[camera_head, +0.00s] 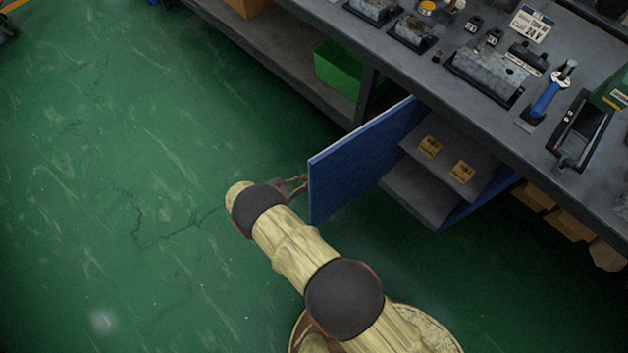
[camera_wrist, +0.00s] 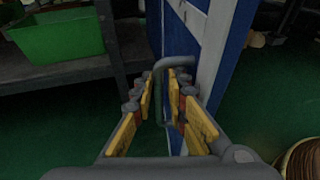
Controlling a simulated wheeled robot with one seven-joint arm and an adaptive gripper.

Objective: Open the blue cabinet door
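The blue cabinet door (camera_head: 360,152) stands swung wide open in the head view, with the cabinet's shelves showing behind it. In the wrist view the door (camera_wrist: 223,45) is seen near its edge, with a grey bar handle (camera_wrist: 158,90) on its face. My gripper (camera_wrist: 159,86) has its two yellow-padded fingers apart, one on each side of the handle, with gaps visible. In the head view my gripper (camera_head: 297,184) is beside the door's outer edge, small and partly hidden by my arm.
The cabinet's shelf (camera_head: 418,146) holds two small yellowish boxes. A green bin (camera_head: 338,69) sits on the lower shelf left of the door. The workbench top (camera_head: 440,94) carries tools and metal blocks. The green floor (camera_head: 130,150) left of the door is clear.

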